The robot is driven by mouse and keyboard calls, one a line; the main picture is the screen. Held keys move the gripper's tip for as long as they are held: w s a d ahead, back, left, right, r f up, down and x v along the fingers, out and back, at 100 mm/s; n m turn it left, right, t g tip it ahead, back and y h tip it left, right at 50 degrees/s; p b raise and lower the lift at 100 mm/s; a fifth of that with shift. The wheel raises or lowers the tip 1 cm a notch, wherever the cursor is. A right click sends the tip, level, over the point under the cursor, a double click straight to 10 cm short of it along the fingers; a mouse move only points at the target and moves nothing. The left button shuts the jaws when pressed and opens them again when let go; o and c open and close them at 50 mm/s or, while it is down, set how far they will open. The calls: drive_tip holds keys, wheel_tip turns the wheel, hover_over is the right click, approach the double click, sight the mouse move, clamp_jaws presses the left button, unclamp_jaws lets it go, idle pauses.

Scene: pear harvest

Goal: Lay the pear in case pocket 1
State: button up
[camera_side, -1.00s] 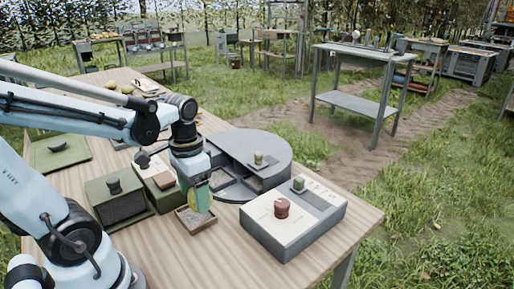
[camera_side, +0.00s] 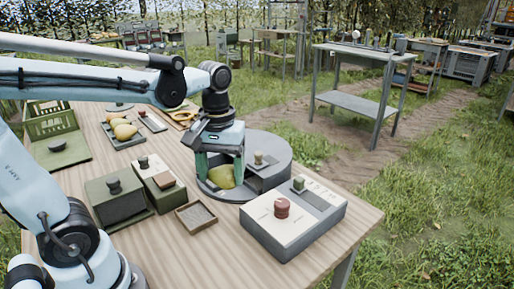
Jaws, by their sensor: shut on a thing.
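My gripper (camera_side: 221,166) points down over the grey round unit (camera_side: 278,146), with its two green fingers on either side of a green-yellow pear (camera_side: 222,179). It is shut on the pear, which sits low between the fingertips. I cannot tell whether the pear touches the unit's surface behind it. A grey tray (camera_side: 134,143) at the back left holds several yellow pears. I cannot tell which thing is the case, and no pocket number can be read.
A small empty-looking wooden-rimmed tray (camera_side: 195,217) lies in front of the gripper. A white-topped box (camera_side: 262,222) with a red knob (camera_side: 282,208) stands to the right. Lidded green boxes (camera_side: 116,205) and a green crate (camera_side: 47,122) stand left. The table's front is clear.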

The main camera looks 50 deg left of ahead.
drive_tip(key=w+a+n, duration=0.5)
drive_tip(key=w+n, duration=0.2)
drive_tip(key=n, duration=0.3)
drive_tip(key=a+f, duration=0.2)
drive_tip(key=a, duration=0.2)
drive_tip(key=a+f, duration=0.2)
drive_tip(key=a, duration=0.1)
drive_tip(key=a+f, duration=0.3)
drive_tip(key=a, duration=0.1)
drive_tip(key=shift+w+a, duration=0.2)
drive_tip(key=shift+a, duration=0.1)
drive_tip(key=shift+f, duration=2.05)
drive_tip(key=shift+f, duration=0.2)
drive_tip(key=o, duration=1.1)
drive_tip(key=shift+r, duration=0.15)
